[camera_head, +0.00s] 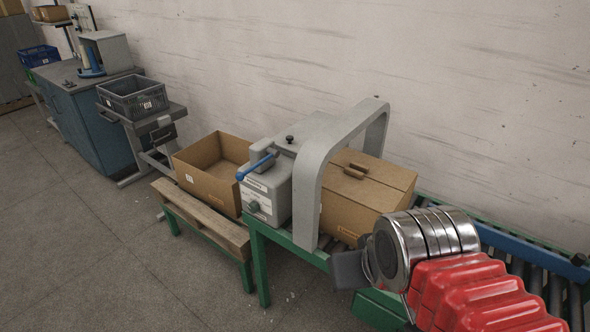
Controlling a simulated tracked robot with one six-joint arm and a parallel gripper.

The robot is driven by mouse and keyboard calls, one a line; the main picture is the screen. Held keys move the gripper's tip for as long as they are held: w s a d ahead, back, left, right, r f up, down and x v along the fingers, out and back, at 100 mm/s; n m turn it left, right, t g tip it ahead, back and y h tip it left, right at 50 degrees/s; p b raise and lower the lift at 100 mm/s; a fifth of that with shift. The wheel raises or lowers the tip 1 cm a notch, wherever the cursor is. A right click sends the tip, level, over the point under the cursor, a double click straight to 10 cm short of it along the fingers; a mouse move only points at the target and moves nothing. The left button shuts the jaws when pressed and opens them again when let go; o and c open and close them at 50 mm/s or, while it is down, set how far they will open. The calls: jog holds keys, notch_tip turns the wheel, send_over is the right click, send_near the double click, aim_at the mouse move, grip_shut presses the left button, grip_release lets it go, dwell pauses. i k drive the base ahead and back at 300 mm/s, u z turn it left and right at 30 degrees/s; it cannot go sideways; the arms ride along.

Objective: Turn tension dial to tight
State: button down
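A grey machine box (263,186) with a grey arch (313,170) stands on a green-legged stand in the middle of the view. A blue-handled lever (255,167) is at the top of that face. My gripper (349,270) is at the lower right, right of the knob and apart from it. Only a dark grey part of it shows beyond the silver wrist, so its opening is hidden.
A closed carton (362,195) lies under the arch on a roller conveyor (540,277). An open carton (212,169) sits on a wooden-topped bench (203,216) to the left. A grey crate (134,97) and blue cabinet (93,128) stand farther back. The floor at front left is clear.

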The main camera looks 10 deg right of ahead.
aim_at(253, 206)
jog(key=u, duration=1.1)
jog(key=i, duration=0.55)
jog(key=u, duration=1.75)
